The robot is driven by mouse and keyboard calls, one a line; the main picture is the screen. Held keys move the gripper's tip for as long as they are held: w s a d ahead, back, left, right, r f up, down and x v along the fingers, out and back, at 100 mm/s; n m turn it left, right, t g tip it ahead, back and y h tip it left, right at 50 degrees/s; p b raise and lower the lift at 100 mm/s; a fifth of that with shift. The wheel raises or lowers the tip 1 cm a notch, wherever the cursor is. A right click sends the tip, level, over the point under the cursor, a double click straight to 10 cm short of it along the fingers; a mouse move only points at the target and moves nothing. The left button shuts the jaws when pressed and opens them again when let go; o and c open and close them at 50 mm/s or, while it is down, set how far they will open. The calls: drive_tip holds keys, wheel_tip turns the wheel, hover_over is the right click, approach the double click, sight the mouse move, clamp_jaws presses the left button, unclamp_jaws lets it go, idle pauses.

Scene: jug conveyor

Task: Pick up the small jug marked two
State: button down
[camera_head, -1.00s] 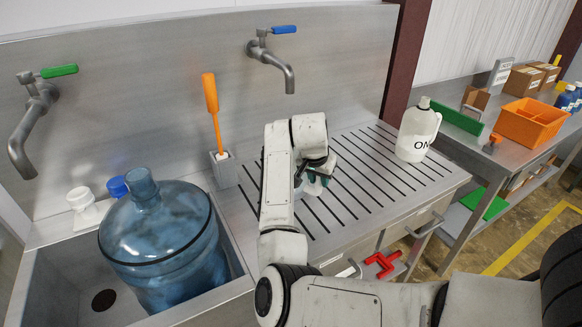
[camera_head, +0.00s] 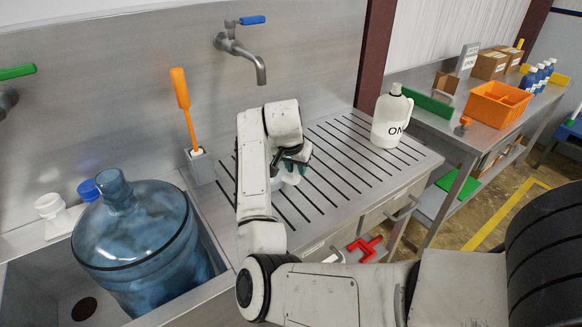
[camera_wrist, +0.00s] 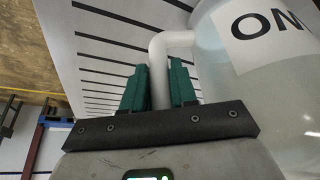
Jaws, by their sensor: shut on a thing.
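My gripper (camera_wrist: 160,92) has green fingers on either side of a white jug handle (camera_wrist: 159,65) and is shut on it. The held small jug (camera_wrist: 245,80) fills the right of the wrist view; it is translucent white. Its label is cut off by the picture edge, showing an O and part of another letter, so I cannot read the whole word. In the head view the gripper (camera_head: 291,160) is over the drainboard (camera_head: 335,165), and the jug under it is mostly hidden by my arm. A second white jug (camera_head: 389,118), labelled "ON…", stands apart at the drainboard's far right.
A large blue water bottle (camera_head: 145,240) stands in the sink at left. An orange-handled brush (camera_head: 181,95) stands in a holder behind the arm. A tap (camera_head: 245,50) overhangs the board. An orange crate (camera_head: 497,104) is on the right bench.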

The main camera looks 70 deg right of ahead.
drive_tip(key=shift+r, duration=0.5)
drive_tip(key=s+a+r+b, duration=0.2)
drive_tip(key=s+a+r, duration=0.2)
drive_tip(key=a+r, duration=0.7)
drive_tip(key=shift+a+r, duration=0.2)
drive_tip(key=shift+a, duration=1.05)
drive_tip(key=shift+d, duration=0.15)
